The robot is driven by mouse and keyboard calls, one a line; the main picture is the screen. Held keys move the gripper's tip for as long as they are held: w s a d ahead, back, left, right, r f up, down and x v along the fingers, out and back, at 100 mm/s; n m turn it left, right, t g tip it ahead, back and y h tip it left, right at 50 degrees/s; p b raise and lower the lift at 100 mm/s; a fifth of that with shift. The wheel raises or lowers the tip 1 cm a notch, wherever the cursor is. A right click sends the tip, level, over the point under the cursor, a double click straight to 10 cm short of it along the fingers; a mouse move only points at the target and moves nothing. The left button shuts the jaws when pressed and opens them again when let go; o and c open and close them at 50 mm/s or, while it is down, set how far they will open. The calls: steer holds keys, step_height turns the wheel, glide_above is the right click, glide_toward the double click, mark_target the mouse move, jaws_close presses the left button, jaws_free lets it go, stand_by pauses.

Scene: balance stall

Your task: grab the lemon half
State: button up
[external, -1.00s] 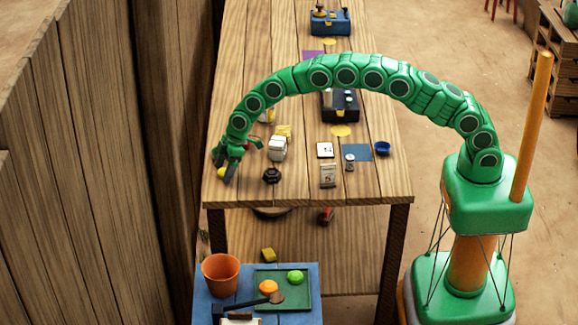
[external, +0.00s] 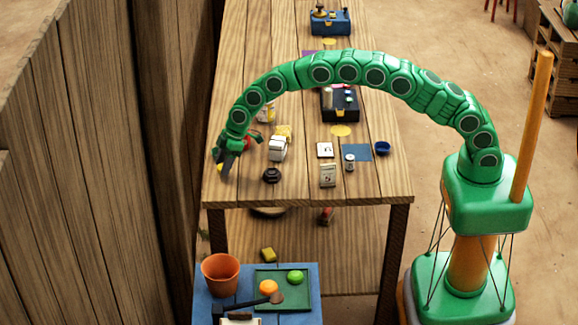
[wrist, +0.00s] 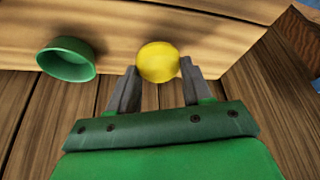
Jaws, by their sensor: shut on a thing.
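The lemon half (wrist: 158,60) is a rounded yellow piece between my two grey fingertips in the wrist view. My gripper (wrist: 158,70) is shut on it, with one finger on each side. In the external view my gripper (external: 222,163) is at the left edge of the wooden table (external: 300,193), pointing down. Only a small bit of yellow shows there behind the fingers. The lemon's underside is hidden, and I cannot tell how far it is above the table.
A green bowl (wrist: 67,60) lies left of my fingers in the wrist view. In the external view a dark knobbed object (external: 272,175) and a white object (external: 277,148) stand right of my gripper. A wooden wall (external: 100,200) rises to the left.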

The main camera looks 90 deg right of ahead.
steer(key=shift+v, duration=0.95)
steer(key=s+a+r, duration=0.1)
steer(key=s+r, duration=0.8)
steer(key=s, duration=0.4)
steer(key=shift+a, duration=0.25)
